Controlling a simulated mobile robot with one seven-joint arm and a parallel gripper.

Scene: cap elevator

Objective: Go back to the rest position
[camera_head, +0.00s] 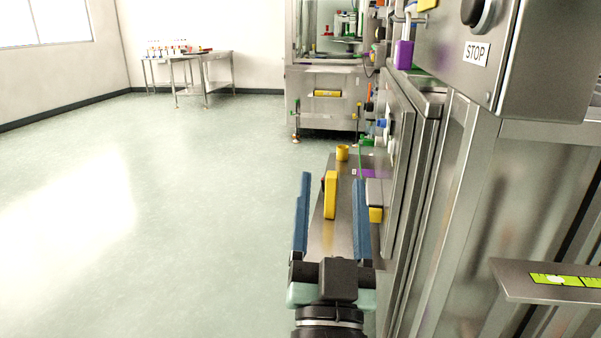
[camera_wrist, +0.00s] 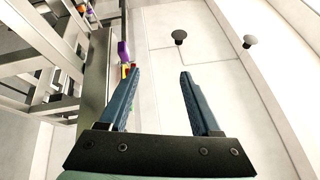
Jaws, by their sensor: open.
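My gripper (camera_head: 332,215) is in the lower middle of the head view, with its two blue fingers spread apart and nothing held. Between and beyond the fingers, a steel shelf with a yellow block (camera_head: 331,194) shows; I cannot tell how far it lies below the fingers. In the wrist view my gripper (camera_wrist: 161,84) is also open, and the space between its fingers shows only a pale surface.
A steel machine with a STOP button panel (camera_head: 476,54) stands close on the right. A steel plate with a green strip (camera_head: 565,281) juts out at lower right. A table (camera_head: 190,58) stands far back. The floor (camera_head: 150,200) on the left is clear.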

